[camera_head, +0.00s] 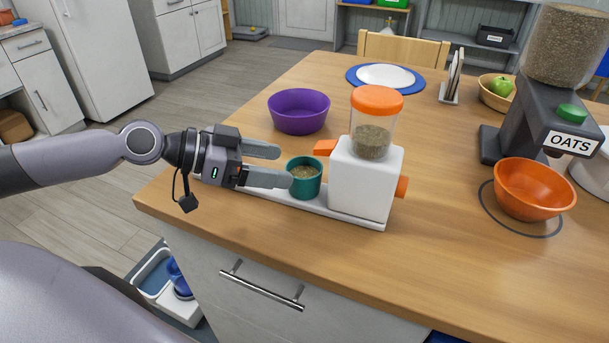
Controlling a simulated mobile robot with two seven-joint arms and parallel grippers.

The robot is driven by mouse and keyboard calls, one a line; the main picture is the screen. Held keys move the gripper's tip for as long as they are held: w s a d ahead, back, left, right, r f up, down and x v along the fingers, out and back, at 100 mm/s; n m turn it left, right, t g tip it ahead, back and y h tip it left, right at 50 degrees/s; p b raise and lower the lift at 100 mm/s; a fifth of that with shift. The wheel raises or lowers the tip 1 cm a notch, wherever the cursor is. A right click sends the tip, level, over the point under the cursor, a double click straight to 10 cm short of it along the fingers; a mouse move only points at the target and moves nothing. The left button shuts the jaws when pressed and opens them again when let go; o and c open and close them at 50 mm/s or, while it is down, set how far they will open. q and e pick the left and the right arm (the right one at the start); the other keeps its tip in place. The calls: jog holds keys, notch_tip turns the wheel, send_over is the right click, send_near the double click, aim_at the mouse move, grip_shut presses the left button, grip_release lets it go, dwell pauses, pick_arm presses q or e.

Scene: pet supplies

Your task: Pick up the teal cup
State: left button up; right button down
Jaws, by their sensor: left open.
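The teal cup (305,177) stands upright on the white base (308,209) of a small dispenser, with brownish-green grain in it. My left gripper (273,165) comes in from the left and is open. Its fingers point right, toward the cup. The nearer fingertip overlaps the cup's left edge in the picture, and the farther one is beyond and left of its rim. I cannot tell whether either finger touches the cup. My right gripper is not in view.
The white dispenser (363,178) with an orange lid and spout stands just right of the cup. A purple bowl (299,112) is behind it. An orange bowl (534,190) and the oats dispenser (541,106) are at right. The wooden table's (440,240) front middle is clear.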

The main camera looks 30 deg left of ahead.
aim_at(291, 165)
pick_arm(q)
jog(key=shift+w+d+p, duration=0.35)
jog(key=shift+w+p, duration=0.05)
jog(key=shift+p, duration=0.1)
jog(key=p+x, duration=0.1)
jog(key=x, duration=0.2)
jog(key=shift+a+f, duration=0.1)
jog(key=shift+a, duration=0.05)
jog(key=shift+w+d+f+p, duration=0.4)
jog(key=shift+d+f+p, duration=0.05)
jog(key=c, duration=0.9)
